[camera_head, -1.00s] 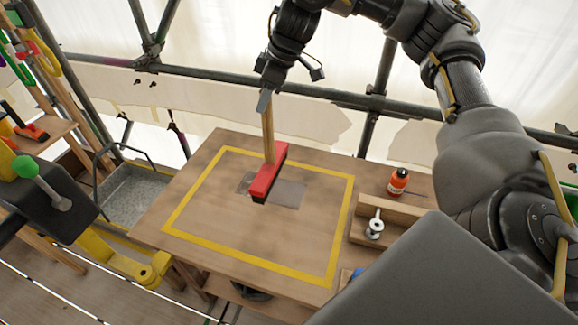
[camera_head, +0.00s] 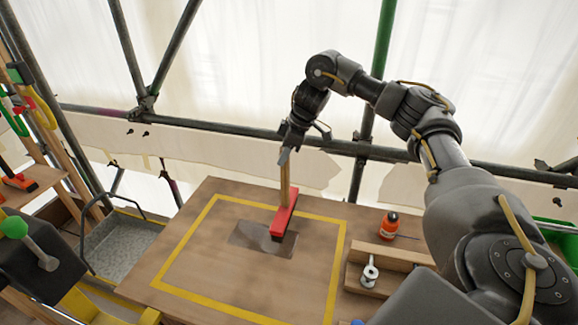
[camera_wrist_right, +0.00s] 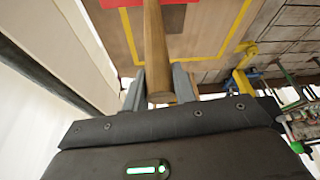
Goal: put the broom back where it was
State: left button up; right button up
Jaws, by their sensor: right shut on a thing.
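The broom has a red head (camera_head: 284,219) with a dark underside and a wooden handle (camera_head: 285,185). My right gripper (camera_head: 284,156) is shut on the upper end of the handle, and the broom hangs below it nearly upright. In the right wrist view the handle (camera_wrist_right: 156,50) runs between the two fingers of the gripper (camera_wrist_right: 158,88), with the red head partly showing at the top edge. The head is over the table near a grey patch (camera_head: 250,241) inside a yellow outline; I cannot tell whether it touches the table. My left gripper is not seen.
On the wooden table (camera_head: 180,262), an orange bottle (camera_head: 389,224) and a wooden holder (camera_head: 385,256) with a metal piece (camera_head: 369,272) stand at the right. A grey tray (camera_head: 125,247) is left of the table. A rack with tools (camera_head: 22,95) stands at far left. Scaffold poles run behind.

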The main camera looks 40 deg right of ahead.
aim_at(285, 186)
jog(key=shift+w+d+f, duration=0.25)
jog(key=shift+d+f, duration=0.7)
jog(key=shift+f, duration=0.2)
jog(key=f, duration=0.3)
jog(key=shift+w+d+f, duration=0.1)
jog(key=shift+d+f, duration=0.1)
jog(key=shift+f, duration=0.05)
jog(key=shift+f, duration=0.1)
jog(key=o, duration=1)
jog(key=shift+o, duration=0.2)
